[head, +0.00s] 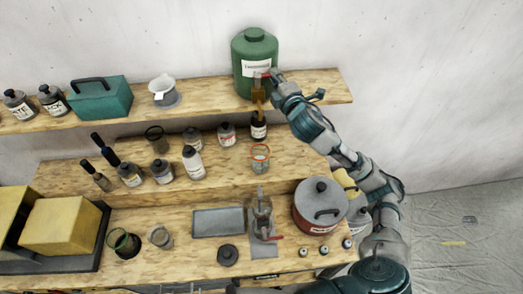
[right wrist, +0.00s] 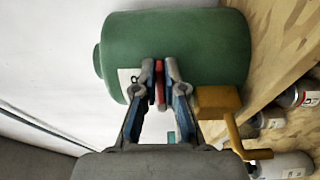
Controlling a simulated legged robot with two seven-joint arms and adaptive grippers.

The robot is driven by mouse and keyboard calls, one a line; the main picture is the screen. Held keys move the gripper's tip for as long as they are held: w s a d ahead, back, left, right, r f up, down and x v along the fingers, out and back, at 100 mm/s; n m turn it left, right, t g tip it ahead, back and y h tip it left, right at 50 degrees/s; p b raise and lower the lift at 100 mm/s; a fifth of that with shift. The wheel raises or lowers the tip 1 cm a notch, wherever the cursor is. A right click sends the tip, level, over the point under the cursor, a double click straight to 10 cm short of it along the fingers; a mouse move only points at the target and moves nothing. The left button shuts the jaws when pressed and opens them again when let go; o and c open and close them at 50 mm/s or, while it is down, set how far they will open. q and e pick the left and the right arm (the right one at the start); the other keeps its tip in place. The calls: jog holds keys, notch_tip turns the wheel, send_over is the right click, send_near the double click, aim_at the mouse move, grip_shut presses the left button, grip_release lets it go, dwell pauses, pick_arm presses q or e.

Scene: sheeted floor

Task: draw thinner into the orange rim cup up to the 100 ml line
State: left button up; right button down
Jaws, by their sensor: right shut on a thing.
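The green drum (head: 254,60) with a white label stands at the right of the top shelf. A brass tap (head: 258,95) sticks out of its front, with a red lever (head: 263,75). My right gripper (head: 274,76) is at this lever. In the right wrist view its fingers (right wrist: 159,84) are shut on the red lever (right wrist: 159,72), beside the brass tap (right wrist: 218,103). The orange rim cup (head: 261,160) is clear and stands on the middle shelf, forward of the tap. I cannot make out its level lines or any liquid in it. My left gripper is not in view.
A dark bottle (head: 258,127) stands on the middle shelf below the tap, with more bottles to its left. On the lower bench are a large lidded pot (head: 320,206), a clear vessel with a red handle (head: 263,215) and a grey tray (head: 218,222).

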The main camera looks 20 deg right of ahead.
jog(key=shift+r, duration=0.2)
jog(key=shift+s+a+f+m+h+p, duration=0.15)
jog(key=shift+s+a+m+h+p, duration=0.1)
jog(key=shift+m+h+p, duration=0.55)
jog(key=shift+f, duration=0.1)
jog(key=shift+a+h, duration=0.1)
jog(key=shift+h, duration=0.3)
jog(key=c, duration=1.5)
grip_release()
jog(key=o, duration=0.3)
jog(key=shift+a, duration=0.15)
